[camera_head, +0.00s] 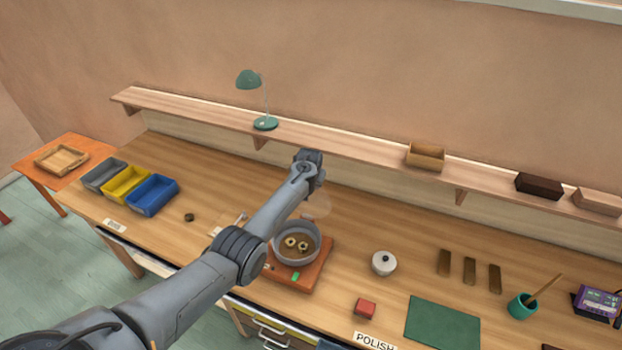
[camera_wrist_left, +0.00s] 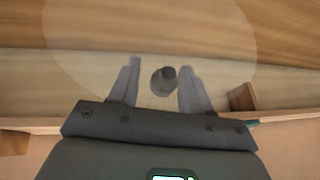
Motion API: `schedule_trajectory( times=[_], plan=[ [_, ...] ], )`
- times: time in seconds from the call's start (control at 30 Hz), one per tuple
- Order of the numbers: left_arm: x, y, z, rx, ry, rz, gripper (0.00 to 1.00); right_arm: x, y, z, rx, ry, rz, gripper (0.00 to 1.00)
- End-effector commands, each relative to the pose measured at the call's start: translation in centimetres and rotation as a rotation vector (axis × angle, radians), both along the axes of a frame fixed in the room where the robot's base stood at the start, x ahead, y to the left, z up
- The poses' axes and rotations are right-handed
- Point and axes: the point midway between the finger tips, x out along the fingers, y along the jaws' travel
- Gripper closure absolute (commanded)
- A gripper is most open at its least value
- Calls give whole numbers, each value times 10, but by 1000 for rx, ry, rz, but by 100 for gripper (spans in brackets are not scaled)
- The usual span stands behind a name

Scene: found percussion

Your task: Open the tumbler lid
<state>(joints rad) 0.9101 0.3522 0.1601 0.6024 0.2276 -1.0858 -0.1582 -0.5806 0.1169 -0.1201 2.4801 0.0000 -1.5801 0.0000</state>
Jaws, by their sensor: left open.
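The tumbler's grey round drum (camera_head: 297,241) sits on a reddish base (camera_head: 300,275) with a green button. Its top is uncovered, and several ring-shaped pieces lie inside. The clear lid (camera_head: 316,206) shows faintly behind and above the drum, below my left wrist. In the left wrist view the lid is a large see-through disc (camera_wrist_left: 90,35) with a dark knob (camera_wrist_left: 163,81). My left gripper (camera_wrist_left: 161,62) is open, its fingers on either side of the knob with gaps showing. Whether the lid touches the drum's rear rim is hidden. My right gripper is not in view.
Grey, yellow and blue bins (camera_head: 151,195) stand at the left. A shelf (camera_head: 350,142) with a green lamp (camera_head: 265,123) runs behind.

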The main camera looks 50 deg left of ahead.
Motion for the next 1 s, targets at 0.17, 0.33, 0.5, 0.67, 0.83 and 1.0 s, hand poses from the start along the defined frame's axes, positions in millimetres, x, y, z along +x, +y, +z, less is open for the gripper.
schedule_trajectory(
  times=[0.17,0.33,0.5,0.67,0.83,1.0],
  plan=[
    [-2,-2,11,3,-4,1,52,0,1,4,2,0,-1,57],
    [-8,-8,26,2,-4,-1,52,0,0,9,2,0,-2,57],
    [-16,-16,45,3,-4,1,52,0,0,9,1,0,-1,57],
    [-24,-23,65,3,-4,0,52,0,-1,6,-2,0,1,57],
    [-31,-29,82,3,-3,0,52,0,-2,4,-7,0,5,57],
    [-36,-34,92,0,-1,0,52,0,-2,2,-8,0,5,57]
  ],
)
